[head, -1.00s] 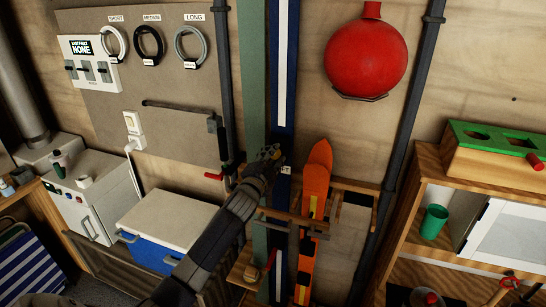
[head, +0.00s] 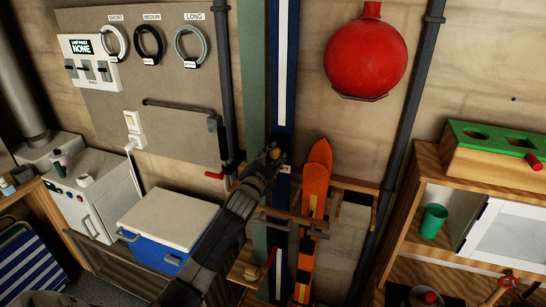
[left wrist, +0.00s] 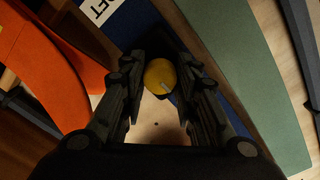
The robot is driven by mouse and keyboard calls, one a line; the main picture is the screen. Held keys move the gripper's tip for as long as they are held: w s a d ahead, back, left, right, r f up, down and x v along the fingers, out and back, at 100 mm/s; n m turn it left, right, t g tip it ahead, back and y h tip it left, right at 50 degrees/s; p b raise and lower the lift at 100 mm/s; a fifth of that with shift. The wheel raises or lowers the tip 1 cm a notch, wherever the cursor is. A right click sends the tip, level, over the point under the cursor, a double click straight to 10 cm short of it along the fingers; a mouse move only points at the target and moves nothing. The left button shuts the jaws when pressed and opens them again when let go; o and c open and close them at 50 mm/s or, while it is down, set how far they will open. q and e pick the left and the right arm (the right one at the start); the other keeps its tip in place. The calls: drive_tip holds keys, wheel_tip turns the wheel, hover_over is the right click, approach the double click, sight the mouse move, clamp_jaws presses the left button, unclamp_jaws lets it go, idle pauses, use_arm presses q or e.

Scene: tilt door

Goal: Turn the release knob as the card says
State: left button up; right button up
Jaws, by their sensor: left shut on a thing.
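A round yellow knob (left wrist: 160,76) with a small grey mark on its face sits between the fingers of my left gripper (left wrist: 161,64) in the left wrist view. The gripper is shut on it. In the head view my left gripper (head: 272,162) reaches up to the knob (head: 276,152), in front of the blue ski with the white stripe. A white card (left wrist: 98,10) with black letters ending in "FT" is next to the knob; the rest is cut off. In the head view the card (head: 285,169) is partly hidden by the gripper. My right gripper is not in view.
An orange ski (head: 316,185) stands right of the knob, and a green board (head: 252,80) stands to the left. A wooden rack (head: 350,184) crosses behind. A blue cooler (head: 150,250) stands below.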

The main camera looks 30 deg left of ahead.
use_arm(q)
drive_tip(key=o, duration=1.1)
drive_tip(key=shift+c, duration=0.2)
drive_tip(key=shift+s, duration=0.1)
drive_tip(key=v, duration=1.1)
drive_tip(key=shift+s, duration=0.4)
